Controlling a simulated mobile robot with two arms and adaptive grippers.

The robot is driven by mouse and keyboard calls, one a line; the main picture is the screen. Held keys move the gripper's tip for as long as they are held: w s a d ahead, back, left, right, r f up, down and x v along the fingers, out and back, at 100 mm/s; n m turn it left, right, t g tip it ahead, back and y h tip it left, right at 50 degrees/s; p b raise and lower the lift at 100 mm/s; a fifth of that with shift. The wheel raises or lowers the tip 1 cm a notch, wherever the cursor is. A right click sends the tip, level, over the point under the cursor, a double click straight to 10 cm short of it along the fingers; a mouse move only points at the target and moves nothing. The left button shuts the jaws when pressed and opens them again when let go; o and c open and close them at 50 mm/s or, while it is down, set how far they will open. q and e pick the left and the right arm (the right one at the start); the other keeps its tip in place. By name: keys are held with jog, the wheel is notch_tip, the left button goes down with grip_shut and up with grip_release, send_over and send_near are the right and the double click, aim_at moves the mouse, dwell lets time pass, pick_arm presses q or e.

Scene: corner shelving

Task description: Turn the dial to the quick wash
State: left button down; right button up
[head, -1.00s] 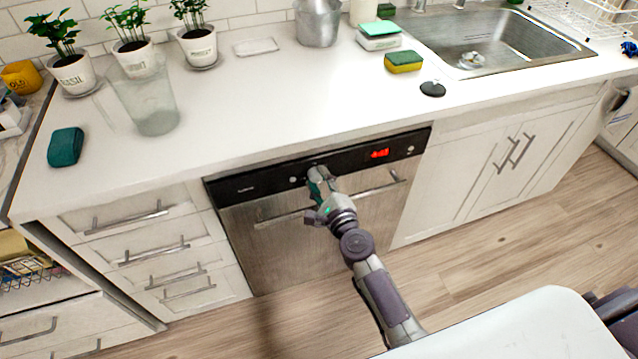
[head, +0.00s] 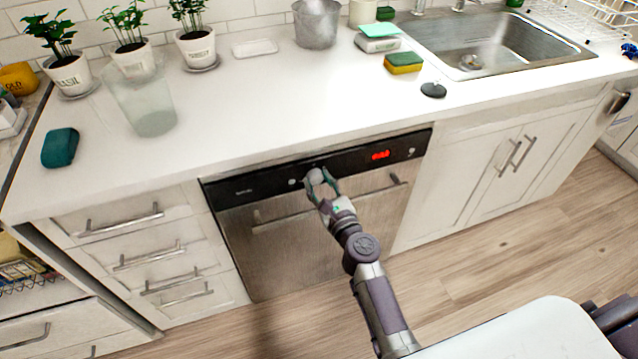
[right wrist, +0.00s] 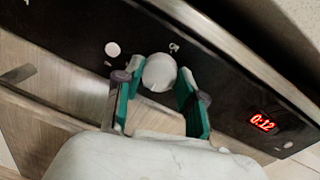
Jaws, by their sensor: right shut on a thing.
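The dial (head: 315,176) is a round pale knob on the black control panel of the dishwasher (head: 285,255). It also shows in the right wrist view (right wrist: 159,72). My right gripper (head: 321,181) is shut on the dial, with one green-padded finger on each side of it. In the right wrist view, a small symbol (right wrist: 174,47) is on the panel just beyond the dial. A red lit display (right wrist: 262,123) reads 0:12. I cannot make out a quick wash label. My left gripper is not in view.
The dishwasher's bar handle (head: 275,220) runs just below the panel, passing behind my right gripper. The white counter (head: 250,115) overhangs above it. Drawers (head: 150,250) stand to the left and a sink cabinet (head: 490,165) to the right. The floor in front is open.

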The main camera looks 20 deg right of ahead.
jog(key=shift+f, duration=0.1)
dwell(0.4)
jog(key=o, duration=1.2)
jog(key=shift+c, duration=0.2)
jog(key=s, duration=0.7)
jog(key=shift+s+d, duration=0.25)
jog(key=shift+d, duration=0.15)
